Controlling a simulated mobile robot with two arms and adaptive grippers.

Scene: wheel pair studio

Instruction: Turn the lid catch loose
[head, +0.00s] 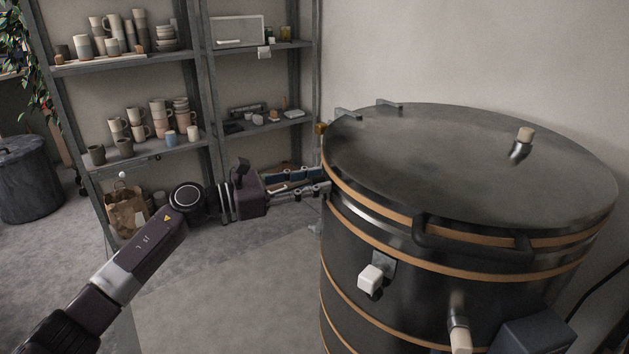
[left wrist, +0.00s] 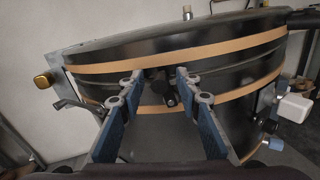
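A round dark kiln (head: 350,240) with copper-coloured bands stands at the right, its flat lid (head: 430,150) down. My left gripper (head: 328,180) is at the kiln's left side, just below the lid rim. In the left wrist view its two fingers (left wrist: 160,80) are spread apart. A small dark fitting (left wrist: 170,95) on the kiln wall shows between the fingertips; I cannot tell if they touch it, or if it is the lid catch. A white block on a bracket (head: 371,279) sits on the kiln's front wall. My right gripper is not in view.
A dark bar handle (head: 470,243) crosses the lid's front edge, and a pale-tipped peg (head: 525,135) stands on the lid. A pale-knobbed lever (head: 460,335) sticks out below. Shelves with mugs (head: 160,150) stand behind my arm.

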